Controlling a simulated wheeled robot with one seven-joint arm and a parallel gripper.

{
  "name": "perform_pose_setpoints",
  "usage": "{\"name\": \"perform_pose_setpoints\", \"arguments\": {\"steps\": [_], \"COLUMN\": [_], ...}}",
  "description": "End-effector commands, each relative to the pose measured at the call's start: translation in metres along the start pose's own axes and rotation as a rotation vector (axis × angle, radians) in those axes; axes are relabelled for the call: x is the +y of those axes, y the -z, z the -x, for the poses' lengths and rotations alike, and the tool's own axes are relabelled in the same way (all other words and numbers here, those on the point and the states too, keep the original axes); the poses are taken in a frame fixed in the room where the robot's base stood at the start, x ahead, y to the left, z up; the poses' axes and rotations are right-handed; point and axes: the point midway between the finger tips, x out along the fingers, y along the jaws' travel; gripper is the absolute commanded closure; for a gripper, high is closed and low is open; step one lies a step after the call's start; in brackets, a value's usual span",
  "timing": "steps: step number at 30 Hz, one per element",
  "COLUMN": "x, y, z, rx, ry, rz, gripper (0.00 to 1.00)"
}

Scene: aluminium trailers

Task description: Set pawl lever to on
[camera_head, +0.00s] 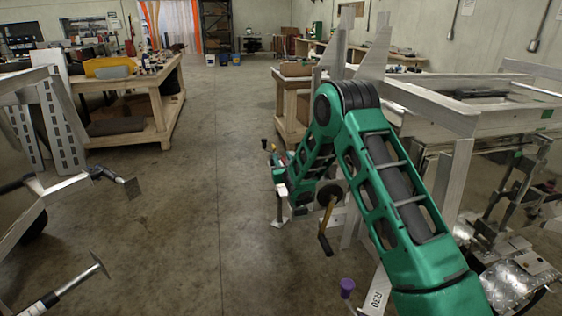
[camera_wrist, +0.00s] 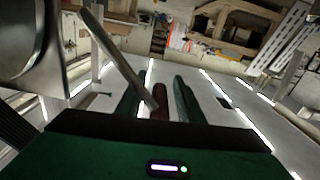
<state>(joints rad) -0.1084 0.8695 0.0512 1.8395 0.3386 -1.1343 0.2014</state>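My gripper (camera_head: 277,160) is low at the end of my green arm, beside the winch at the trailer's front, and is small in the head view. In the wrist view my gripper (camera_wrist: 159,82) shows two dark green fingers standing apart. A dark red piece (camera_wrist: 160,104) shows between them; I cannot tell whether they touch it. A grey metal bar (camera_wrist: 118,54) slants across in front of the left finger. I cannot make out the pawl lever for certain; my arm covers part of the winch area.
The aluminium trailer (camera_head: 455,120) fills the right side. Another trailer frame (camera_head: 48,190) stands at the left. A wooden workbench (camera_head: 158,105) is at the back left. A purple-capped post (camera_head: 347,288) stands low near my arm. The concrete floor between the trailers is clear.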

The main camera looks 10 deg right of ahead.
Motion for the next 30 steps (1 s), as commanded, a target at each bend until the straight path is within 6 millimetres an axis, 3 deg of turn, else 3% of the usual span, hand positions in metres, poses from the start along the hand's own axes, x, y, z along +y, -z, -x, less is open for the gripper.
{"name": "perform_pose_setpoints", "arguments": {"steps": [6, 11, 30], "x": [0.0001, -0.0004, 0.0018], "y": [-0.0001, -0.0002, 0.0040], "z": [-0.0004, -0.0002, 0.0002], "rx": [0.000, 0.000, 0.000], "ry": [0.000, 0.000, 0.003], "rz": [0.000, -0.001, -0.066], "gripper": [0.66, 1.00, 1.00]}}
